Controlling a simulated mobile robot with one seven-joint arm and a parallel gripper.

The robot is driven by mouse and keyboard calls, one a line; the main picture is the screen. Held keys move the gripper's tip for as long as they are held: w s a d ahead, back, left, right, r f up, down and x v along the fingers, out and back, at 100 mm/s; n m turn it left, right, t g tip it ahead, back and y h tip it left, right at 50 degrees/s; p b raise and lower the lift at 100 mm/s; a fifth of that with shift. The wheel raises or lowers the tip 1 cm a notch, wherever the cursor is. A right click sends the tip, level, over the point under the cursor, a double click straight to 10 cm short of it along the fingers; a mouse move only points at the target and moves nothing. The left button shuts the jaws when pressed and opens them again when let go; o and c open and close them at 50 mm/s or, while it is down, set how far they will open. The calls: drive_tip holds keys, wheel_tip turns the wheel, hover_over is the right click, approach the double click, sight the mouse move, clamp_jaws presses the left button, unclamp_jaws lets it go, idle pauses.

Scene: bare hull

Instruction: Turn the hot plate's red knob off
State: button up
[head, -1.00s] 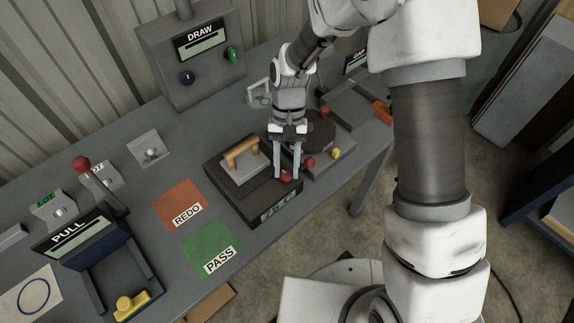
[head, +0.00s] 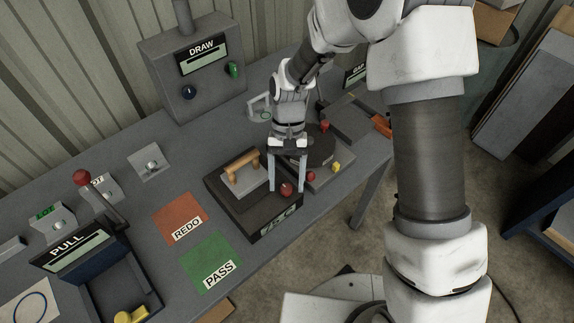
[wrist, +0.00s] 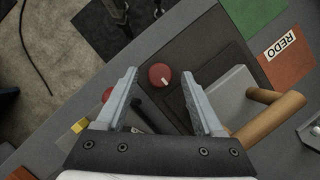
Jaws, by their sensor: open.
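The red knob (head: 286,190) sits on the front top of a dark box (head: 252,208), which looks like the hot plate. In the wrist view the round red knob (wrist: 158,74) has a short white mark on its lower right edge, towards my gripper. My gripper (head: 287,187) is open and points down, with one finger on each side of the knob. Gaps show between the fingers and the knob in the wrist view. I cannot tell how far the fingertips are above the box top. A grey plate with a wooden handle (head: 242,165) stands on the box.
A second unit to the right carries a dark round plate, a smaller red button (head: 311,176) and a yellow knob (head: 336,167), close to my right finger. The red REDO mat (head: 178,215) and green PASS mat (head: 208,250) lie left of the box.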

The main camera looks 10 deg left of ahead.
drive_tip(key=v, duration=1.7)
drive_tip(key=shift+r, duration=0.2)
